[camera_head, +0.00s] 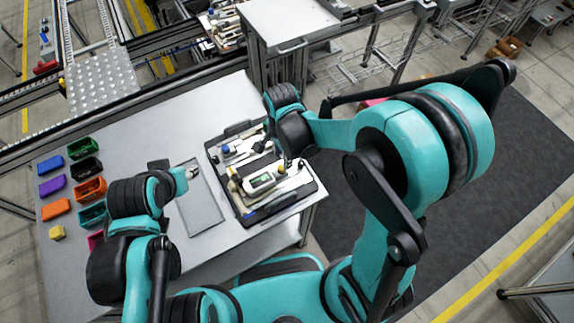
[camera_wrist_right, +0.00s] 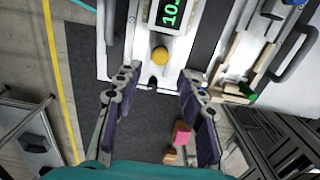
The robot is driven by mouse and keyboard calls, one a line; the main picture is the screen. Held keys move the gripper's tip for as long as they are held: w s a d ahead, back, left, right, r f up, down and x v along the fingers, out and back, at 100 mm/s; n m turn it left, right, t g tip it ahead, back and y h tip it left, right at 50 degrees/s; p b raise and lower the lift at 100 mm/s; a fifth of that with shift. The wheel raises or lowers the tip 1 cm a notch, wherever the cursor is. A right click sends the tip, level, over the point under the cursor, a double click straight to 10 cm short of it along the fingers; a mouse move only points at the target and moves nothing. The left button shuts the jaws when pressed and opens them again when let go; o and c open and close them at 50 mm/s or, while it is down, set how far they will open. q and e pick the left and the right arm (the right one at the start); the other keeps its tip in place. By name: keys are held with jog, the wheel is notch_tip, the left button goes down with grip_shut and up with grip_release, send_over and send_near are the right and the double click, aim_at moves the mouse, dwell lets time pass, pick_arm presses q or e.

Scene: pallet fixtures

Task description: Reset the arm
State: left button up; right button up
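My right gripper (camera_head: 288,160) hangs over the right edge of a pallet fixture on the table, partly hidden by its own wrist in the head view. In the right wrist view, its two fingers (camera_wrist_right: 158,80) are spread apart with nothing between them. A yellow knob (camera_wrist_right: 160,56) and a green-digit display (camera_wrist_right: 171,12) lie just beyond the fingertips. The display (camera_head: 261,181) also shows in the head view. My left gripper (camera_head: 186,173) is over the table near a flat grey plate (camera_head: 200,215); its fingers are too small to read.
Several coloured bins, including a blue bin (camera_head: 51,165) and an orange bin (camera_head: 56,208), stand on the left of the table (camera_head: 130,150). The dark tray (camera_head: 236,131) of the fixture holds several parts. A white-topped cart (camera_head: 290,18) stands behind. A dark mat (camera_head: 480,170) covers the floor at right.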

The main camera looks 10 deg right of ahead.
jog(key=shift+d, duration=0.1)
dwell(0.5)
jog(key=shift+d+r+n+b, duration=0.15)
jog(key=shift+n+b, duration=0.15)
jog(key=shift+b, duration=0.05)
jog(key=s+d+r+n+t+b, duration=0.2)
jog(key=s+d+n+t+b, duration=0.5)
jog(key=n, duration=0.6)
jog(key=d+b, duration=0.2)
jog(key=b, duration=0.1)
jog(key=shift+s+d+r+n, duration=0.2)
jog(key=shift+s+r+n, duration=0.05)
jog(key=shift+s+n, duration=0.15)
